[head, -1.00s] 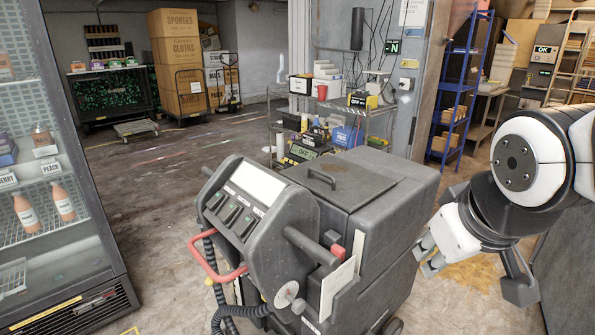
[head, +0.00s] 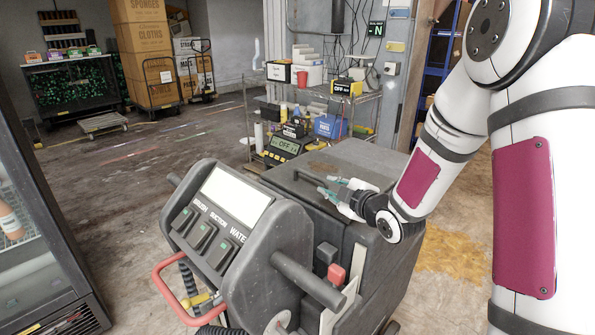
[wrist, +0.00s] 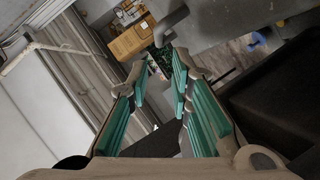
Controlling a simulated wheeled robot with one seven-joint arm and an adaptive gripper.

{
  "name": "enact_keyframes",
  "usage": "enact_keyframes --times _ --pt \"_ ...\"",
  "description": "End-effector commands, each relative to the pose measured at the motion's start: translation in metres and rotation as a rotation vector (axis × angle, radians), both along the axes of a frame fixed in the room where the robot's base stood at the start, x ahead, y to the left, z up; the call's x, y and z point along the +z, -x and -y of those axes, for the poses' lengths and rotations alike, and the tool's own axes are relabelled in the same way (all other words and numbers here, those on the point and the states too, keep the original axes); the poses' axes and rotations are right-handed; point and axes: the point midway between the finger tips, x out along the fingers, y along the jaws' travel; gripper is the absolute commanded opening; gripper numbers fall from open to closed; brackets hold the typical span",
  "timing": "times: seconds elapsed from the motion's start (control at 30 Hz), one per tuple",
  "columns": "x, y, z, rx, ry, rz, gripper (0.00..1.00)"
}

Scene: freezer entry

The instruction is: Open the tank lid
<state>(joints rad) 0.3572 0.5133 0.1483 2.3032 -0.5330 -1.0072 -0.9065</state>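The tank lid (head: 350,158) is a dark grey panel on top of the grey floor-cleaning machine (head: 245,235). It lies flat and looks closed. A raised bar handle (head: 303,176) stands on it. My gripper (head: 326,186) is over the lid's near side, with its fingertips close to the handle's right end. In the wrist view my gripper (wrist: 163,72) shows two teal-padded fingers apart, with nothing between them. A dark bent bar, likely the handle (wrist: 168,28), is just beyond the fingertips. I cannot tell whether they touch.
A glass-fronted cabinet (head: 45,230) stands at the left. A wire cart (head: 345,100) with boxes and tools stands behind the machine. Stacked cartons (head: 145,50) are at the back left. The floor between cabinet and machine is clear.

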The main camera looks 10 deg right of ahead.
Motion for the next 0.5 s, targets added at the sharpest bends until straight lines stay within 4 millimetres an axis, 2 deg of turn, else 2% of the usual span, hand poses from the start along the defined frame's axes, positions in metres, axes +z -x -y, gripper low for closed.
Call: enact_keyframes --times 0.27,0.5 --pt "-0.006 -0.017 -0.005 0.015 0.0 0.029 0.2" --pt "-0.016 -0.059 -0.017 0.015 -0.002 0.028 0.2"
